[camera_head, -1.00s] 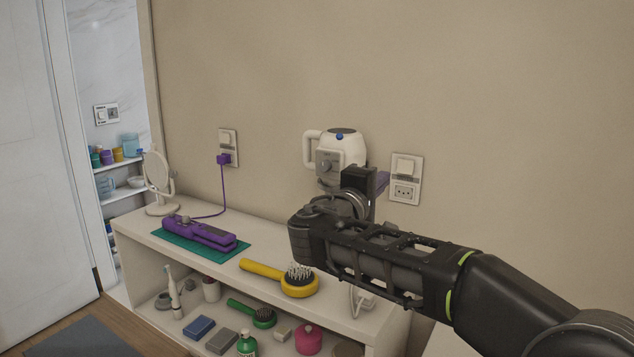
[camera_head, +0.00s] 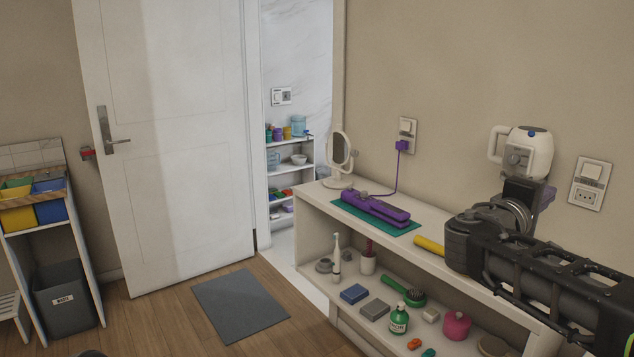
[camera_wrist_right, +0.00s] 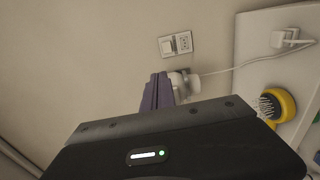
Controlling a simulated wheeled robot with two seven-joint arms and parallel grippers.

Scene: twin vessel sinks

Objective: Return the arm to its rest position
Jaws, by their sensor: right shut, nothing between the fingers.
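My right arm comes in from the right in the head view, over the right part of the white shelf unit (camera_head: 448,221). My left gripper is not in view.
A purple straightener (camera_head: 376,208) lies on a green mat (camera_head: 405,228), beside a mirror (camera_head: 340,160). A yellow brush (camera_head: 429,245) is partly hidden by my arm. A wall socket (camera_head: 590,184) is right of the wrist. The floor by the grey mat (camera_head: 240,305) is clear.

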